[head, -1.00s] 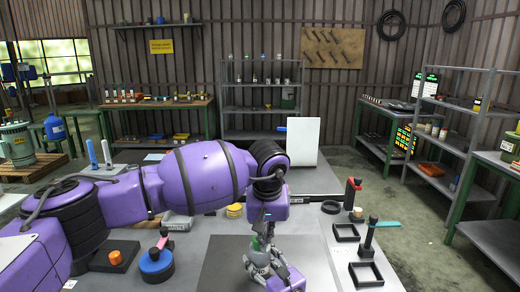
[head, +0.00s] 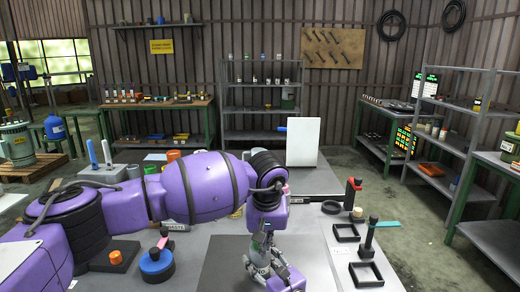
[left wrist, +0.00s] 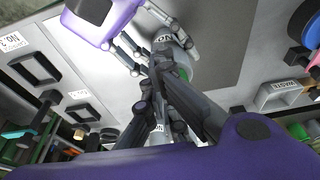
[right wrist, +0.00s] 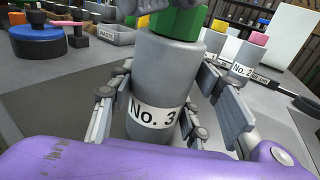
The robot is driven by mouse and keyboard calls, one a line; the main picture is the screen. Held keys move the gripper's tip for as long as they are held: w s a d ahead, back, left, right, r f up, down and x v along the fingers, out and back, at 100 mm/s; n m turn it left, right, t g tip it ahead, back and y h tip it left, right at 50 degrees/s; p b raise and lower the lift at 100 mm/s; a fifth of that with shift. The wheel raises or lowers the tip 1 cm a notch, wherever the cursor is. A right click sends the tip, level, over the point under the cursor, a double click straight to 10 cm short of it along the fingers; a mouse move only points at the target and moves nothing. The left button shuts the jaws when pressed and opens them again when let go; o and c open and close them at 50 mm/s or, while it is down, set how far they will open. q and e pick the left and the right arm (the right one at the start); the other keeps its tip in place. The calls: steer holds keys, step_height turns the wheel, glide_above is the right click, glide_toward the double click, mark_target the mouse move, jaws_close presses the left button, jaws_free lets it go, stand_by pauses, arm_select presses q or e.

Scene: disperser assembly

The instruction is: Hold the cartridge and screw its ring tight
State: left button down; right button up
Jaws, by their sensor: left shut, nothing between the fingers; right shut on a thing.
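The cartridge is a grey cylinder labelled "No. 3" (right wrist: 152,118), standing upright in the right wrist view. Its green ring (right wrist: 178,20) sits on top. My right gripper (right wrist: 165,95) is shut around the grey body, a finger on each side. My left gripper (head: 262,238) is over the cartridge in the head view, pointing down. In the left wrist view its fingers (left wrist: 160,50) are closed together with nothing between them, beside the green ring (left wrist: 183,73). Whether they touch the ring I cannot tell. In the head view the ring is mostly hidden behind my left gripper.
A cartridge labelled "No. 2" (right wrist: 239,68) with a pink top stands behind, to the right. A blue round fixture (head: 156,262) stands left on the table. Black square frames (head: 366,274) and a post with a teal bar (head: 371,235) stand right. A white panel (head: 302,142) stands at the back.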

arm_select(q)
steer(key=shift+w+a+f, duration=0.15)
steer(key=shift+w+f, duration=0.05)
steer(key=shift+f, duration=0.05)
steer(key=shift+s+a, duration=0.15)
steer(key=shift+a, duration=0.1)
stand_by(0.3)
steer(key=shift+a, duration=0.7)
steer(key=shift+a+r, duration=0.1)
steer(key=shift+a, duration=0.1)
steer(key=shift+w+a+r, duration=0.1)
steer(key=shift+w+a, duration=0.05)
steer(key=shift+w, duration=0.1)
steer(key=shift+s, duration=0.35)
steer(key=w+v, duration=0.1)
steer(key=v, duration=0.4)
steer(key=shift+r, duration=0.55)
